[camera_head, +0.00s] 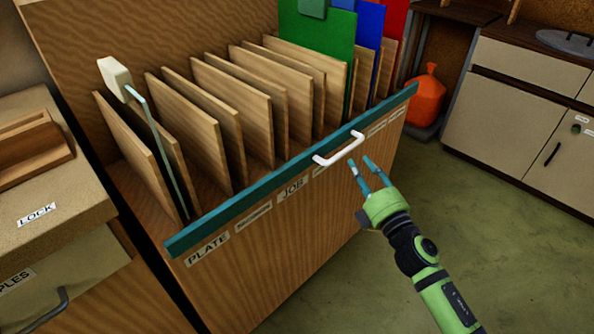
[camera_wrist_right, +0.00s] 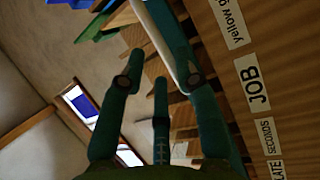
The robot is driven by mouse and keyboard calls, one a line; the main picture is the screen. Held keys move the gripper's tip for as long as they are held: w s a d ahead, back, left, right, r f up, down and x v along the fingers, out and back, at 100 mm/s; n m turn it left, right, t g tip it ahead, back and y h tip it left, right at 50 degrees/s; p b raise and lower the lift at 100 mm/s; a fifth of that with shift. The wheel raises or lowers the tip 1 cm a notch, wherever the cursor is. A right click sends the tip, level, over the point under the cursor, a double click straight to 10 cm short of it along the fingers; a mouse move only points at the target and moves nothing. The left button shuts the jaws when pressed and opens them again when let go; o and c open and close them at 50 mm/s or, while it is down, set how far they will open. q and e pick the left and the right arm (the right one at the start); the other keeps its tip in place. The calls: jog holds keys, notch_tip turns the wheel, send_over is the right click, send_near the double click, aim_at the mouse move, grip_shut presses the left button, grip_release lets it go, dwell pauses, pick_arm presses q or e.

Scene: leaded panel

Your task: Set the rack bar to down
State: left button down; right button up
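The rack bar (camera_head: 262,196) is a long teal bar along the top front edge of the wooden rack (camera_head: 270,262), above its row of labels. A white handle (camera_head: 338,149) sticks out from the bar, right of its middle. My right gripper (camera_head: 364,165) is open and empty, just in front of and slightly below the handle, apparently not touching it. In the right wrist view, its fingers (camera_wrist_right: 160,66) are spread, with the pale handle (camera_wrist_right: 155,30) beyond and between them. My left gripper is not in view.
Several wooden panels (camera_head: 215,120) stand in the rack behind the bar, with green (camera_head: 318,52), blue and red sheets to the right. A drawer cabinet (camera_head: 60,215) stands left. An orange bag (camera_head: 427,95) and cream cabinets (camera_head: 520,110) are at the back right. The green floor (camera_head: 500,250) is clear.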

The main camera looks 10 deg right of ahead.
aim_at(349, 150)
jog(key=shift+r+x, duration=0.15)
jog(key=shift+x, duration=1.55)
jog(key=shift+r+x, duration=0.15)
jog(key=shift+x, duration=1.55)
jog(key=shift+s, duration=0.1)
grip_shut()
